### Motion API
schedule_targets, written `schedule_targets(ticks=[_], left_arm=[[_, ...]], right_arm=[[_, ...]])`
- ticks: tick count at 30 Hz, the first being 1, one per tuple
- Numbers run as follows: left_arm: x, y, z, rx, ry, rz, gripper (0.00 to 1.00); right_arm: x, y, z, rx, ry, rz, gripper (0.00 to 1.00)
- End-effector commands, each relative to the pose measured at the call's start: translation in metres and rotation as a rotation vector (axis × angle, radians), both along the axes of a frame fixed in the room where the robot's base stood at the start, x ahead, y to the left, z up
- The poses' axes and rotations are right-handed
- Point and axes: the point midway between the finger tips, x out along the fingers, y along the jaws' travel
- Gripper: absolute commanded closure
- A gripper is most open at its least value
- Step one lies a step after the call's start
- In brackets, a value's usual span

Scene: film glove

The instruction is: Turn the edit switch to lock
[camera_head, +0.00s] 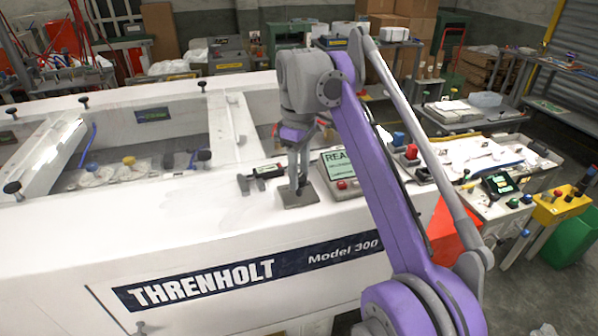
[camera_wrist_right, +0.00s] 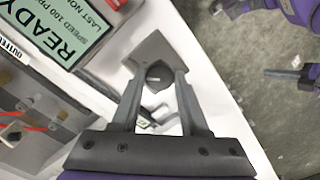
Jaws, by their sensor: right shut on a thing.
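The switch is a dark knob (camera_wrist_right: 158,75) on a square grey plate (camera_wrist_right: 152,50), which lies on the white machine top. In the head view the plate (camera_head: 297,197) is near the machine's front edge, below my right gripper (camera_head: 296,183). In the right wrist view my right gripper (camera_wrist_right: 158,82) has its two fingers on either side of the knob, shut on it. No edit or lock marking is readable, so I cannot tell the switch's setting. Grey and purple parts of my own body show at the right wrist view's right edge; my left gripper's jaws cannot be made out.
A display reading READY (camera_head: 340,162) with a red button stands close to the right of the switch. Glass-topped bays (camera_head: 130,165) are further left. A yellow button box (camera_head: 563,207) stands at far right.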

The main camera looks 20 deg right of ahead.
Motion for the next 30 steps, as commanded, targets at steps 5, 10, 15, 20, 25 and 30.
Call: schedule_targets(ticks=[5, 10, 15, 20, 25, 30], left_arm=[[0.0, 0.0, 0.0, 0.0, 0.0, 0.0, 1.0], [0.0, 0.0, 0.001, 0.0, -0.001, 0.0, 1.0], [0.002, 0.0, 0.004, 0.0, -0.004, 0.0, 1.0], [0.006, 0.0, 0.011, 0.0, -0.011, 0.0, 1.0], [0.011, 0.0, 0.02, 0.0, -0.021, 0.0, 1.0], [0.016, 0.0, 0.028, 0.0, -0.031, 0.0, 1.0]], right_arm=[[0.0, 0.0, 0.0, 0.001, 0.001, 0.0, 1.0], [0.0, 0.0, 0.0, 0.001, 0.001, 0.01, 1.0], [0.0, 0.0, 0.001, 0.001, 0.001, 0.058, 1.0], [0.0, 0.0, 0.002, 0.001, -0.001, 0.154, 1.0], [0.0, 0.0, 0.002, 0.0, -0.001, 0.298, 1.0], [0.0, 0.0, 0.002, 0.0, 0.001, 0.461, 1.0]])
